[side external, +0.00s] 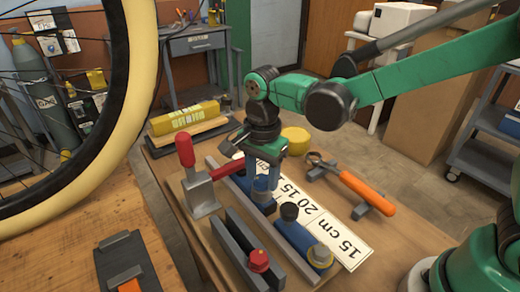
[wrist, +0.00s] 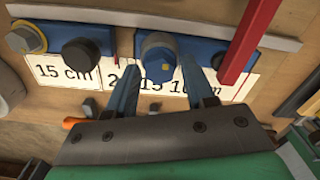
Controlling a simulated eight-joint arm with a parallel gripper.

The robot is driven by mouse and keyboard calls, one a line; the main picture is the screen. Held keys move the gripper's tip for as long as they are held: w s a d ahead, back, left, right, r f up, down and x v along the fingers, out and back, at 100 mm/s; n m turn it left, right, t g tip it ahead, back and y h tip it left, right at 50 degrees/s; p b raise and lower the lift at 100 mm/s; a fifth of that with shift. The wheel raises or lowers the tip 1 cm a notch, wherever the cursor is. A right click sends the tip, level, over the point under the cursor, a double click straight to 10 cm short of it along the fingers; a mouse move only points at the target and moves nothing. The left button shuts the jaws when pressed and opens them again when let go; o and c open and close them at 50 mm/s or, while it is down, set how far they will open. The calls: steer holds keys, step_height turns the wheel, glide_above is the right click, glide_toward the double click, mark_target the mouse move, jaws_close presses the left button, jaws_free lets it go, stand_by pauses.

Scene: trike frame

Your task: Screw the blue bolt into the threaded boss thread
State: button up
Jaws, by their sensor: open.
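In the side external view my gripper (side external: 264,190) points down over the workbench and mostly hides the bolt. A second blue block (side external: 298,238) carries a black round piece (side external: 289,212) and a grey nut-like piece with a yellow ring (side external: 320,254). I cannot tell which part is the threaded boss.
A red-handled clamp (side external: 186,152) stands close left of my gripper. A grey channel holds a red bolt (side external: 259,260) in front. An orange-handled tool (side external: 365,190) lies to the right, beside a white size label (side external: 340,240). A bicycle wheel (side external: 115,100) rises at left.

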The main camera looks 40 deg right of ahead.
steer(key=shift+n, duration=0.8)
steer(key=shift+n, duration=0.8)
steer(key=shift+n, duration=0.9)
steer(key=shift+n, duration=0.9)
